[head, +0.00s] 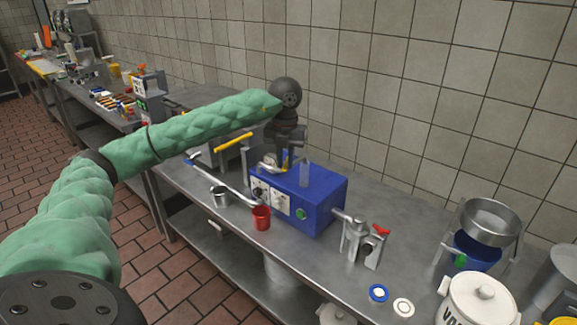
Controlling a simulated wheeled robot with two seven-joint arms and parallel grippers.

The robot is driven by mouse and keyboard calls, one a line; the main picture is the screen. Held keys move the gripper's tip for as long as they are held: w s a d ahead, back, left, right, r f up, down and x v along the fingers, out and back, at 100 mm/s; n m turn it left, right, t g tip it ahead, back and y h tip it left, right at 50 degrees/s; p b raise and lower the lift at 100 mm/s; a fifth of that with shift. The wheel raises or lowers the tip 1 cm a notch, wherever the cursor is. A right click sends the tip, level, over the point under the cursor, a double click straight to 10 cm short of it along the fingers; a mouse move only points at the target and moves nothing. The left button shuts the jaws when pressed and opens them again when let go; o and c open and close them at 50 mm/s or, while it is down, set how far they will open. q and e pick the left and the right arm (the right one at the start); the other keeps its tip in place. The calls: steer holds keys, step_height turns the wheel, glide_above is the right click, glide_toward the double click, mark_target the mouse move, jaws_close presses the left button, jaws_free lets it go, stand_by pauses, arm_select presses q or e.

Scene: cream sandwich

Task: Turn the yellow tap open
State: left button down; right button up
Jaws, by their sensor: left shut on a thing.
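My left arm reaches in from the left, and its gripper (284,162) points down over the top of the blue machine (322,200). My right gripper is not in view.
A steel cup (220,196) and a red cup (261,217) stand before the machine. A red-handled metal fitting (357,241) and a white pot (478,303) are to the right. The bench front is partly clear.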

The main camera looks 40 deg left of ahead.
arm_select(q)
steer(key=shift+a+m+b, duration=0.25)
steer(key=shift+m+b, duration=0.15)
steer(key=shift+m, duration=0.2)
steer(key=shift+s+a+m+b, duration=0.15)
steer(key=shift+a+m+b, duration=0.35)
steer(key=shift+m+b, duration=0.55)
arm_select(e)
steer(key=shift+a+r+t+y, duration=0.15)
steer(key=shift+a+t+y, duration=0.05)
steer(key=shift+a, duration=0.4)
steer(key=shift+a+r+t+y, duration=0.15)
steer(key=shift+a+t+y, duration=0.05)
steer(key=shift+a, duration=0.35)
arm_select(q)
steer(key=c, duration=1.4)
jaws_free()
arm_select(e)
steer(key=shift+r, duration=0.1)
arm_select(q)
steer(key=shift+o, duration=0.2)
steer(key=shift+r, duration=0.15)
